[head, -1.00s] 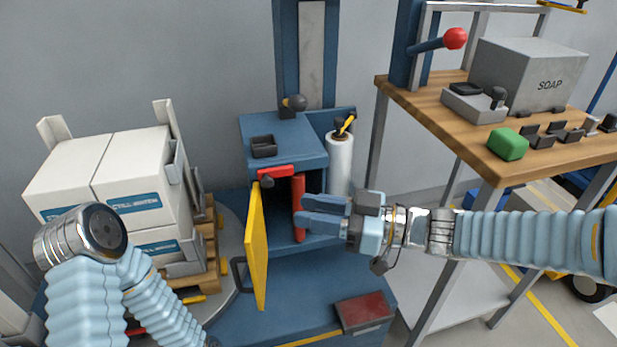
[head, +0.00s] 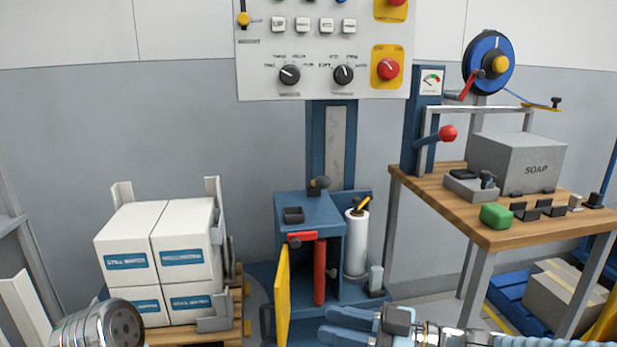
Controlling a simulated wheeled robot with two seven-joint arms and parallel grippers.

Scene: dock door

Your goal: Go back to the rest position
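My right gripper (head: 340,332) shows at the bottom centre of the head view, in front of the lower part of the blue cabinet. Its light blue fingers point left and nothing shows between them; how far apart they are is hard to make out. My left arm shows only as a metal joint at the bottom left, and its gripper is out of the picture. The blue cabinet (head: 318,216) stands at the centre with its yellow door (head: 282,300) swung open. A red upright cylinder (head: 320,272) stands in the opening.
White boxes (head: 180,243) stand on a wooden pallet at the left. A wooden workbench (head: 500,233) at the right holds a grey SOAP box (head: 520,163) and a green block (head: 496,216). A control panel (head: 325,50) hangs above the cabinet, and a wrapped roll (head: 356,243) stands beside it.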

